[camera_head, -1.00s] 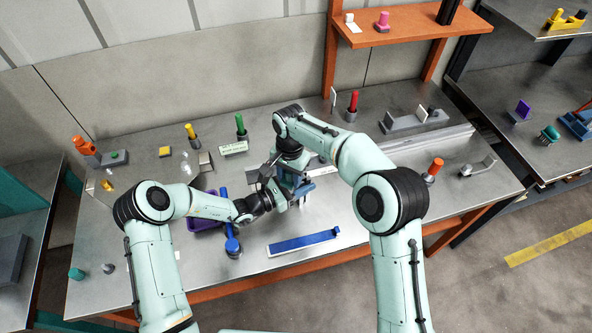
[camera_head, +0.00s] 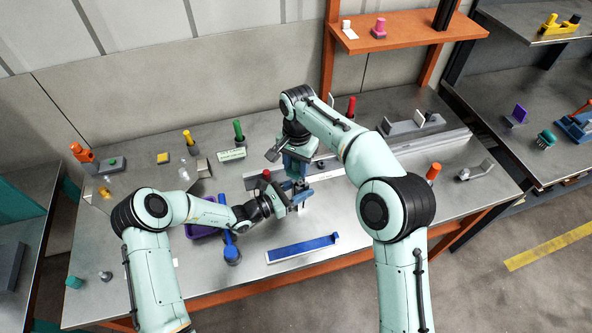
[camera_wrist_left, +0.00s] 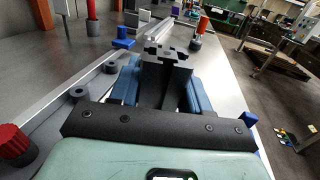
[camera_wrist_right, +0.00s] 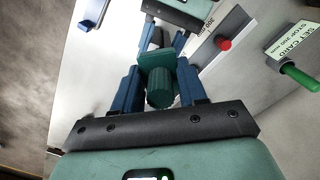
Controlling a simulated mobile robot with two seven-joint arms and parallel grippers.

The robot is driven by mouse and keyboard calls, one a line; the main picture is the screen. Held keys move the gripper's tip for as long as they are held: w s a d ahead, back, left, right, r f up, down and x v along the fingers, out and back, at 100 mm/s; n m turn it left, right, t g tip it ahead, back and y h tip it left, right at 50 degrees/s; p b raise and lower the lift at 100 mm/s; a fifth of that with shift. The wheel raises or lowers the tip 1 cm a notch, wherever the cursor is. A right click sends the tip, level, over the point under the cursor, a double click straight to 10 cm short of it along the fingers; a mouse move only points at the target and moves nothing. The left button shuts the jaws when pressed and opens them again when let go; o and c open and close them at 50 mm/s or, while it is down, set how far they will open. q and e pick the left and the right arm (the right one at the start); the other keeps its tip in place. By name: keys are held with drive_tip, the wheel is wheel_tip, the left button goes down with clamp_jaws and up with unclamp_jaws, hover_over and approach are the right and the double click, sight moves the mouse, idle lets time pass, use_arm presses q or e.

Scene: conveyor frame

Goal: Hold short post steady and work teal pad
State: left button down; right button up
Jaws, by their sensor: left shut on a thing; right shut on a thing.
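My left gripper (camera_wrist_left: 163,85) has its blue fingers shut on a dark grey post (camera_wrist_left: 165,70) with a notched top, which stands up between them in the left wrist view. My right gripper (camera_wrist_right: 157,75) is shut on the teal pad (camera_wrist_right: 160,92), a ribbed teal piece with a block-like part (camera_wrist_right: 157,60) behind it. In the head view the left gripper (camera_head: 298,196) comes in from the left, just below the right gripper (camera_head: 297,168), which points down. The two are very close; the post and pad are mostly hidden there, and I cannot tell whether they touch.
A grey rail (camera_head: 345,160) runs behind the grippers. A red knob (camera_head: 266,174) is beside them. A purple bin (camera_head: 199,231) and a blue-handled tool (camera_head: 231,250) lie left; a blue strip (camera_head: 303,247) lies in front. Bare table is open at the front right.

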drive_tip(key=shift+r, duration=1.1)
use_arm(q)
drive_tip(key=shift+c, duration=2.2)
unclamp_jaws()
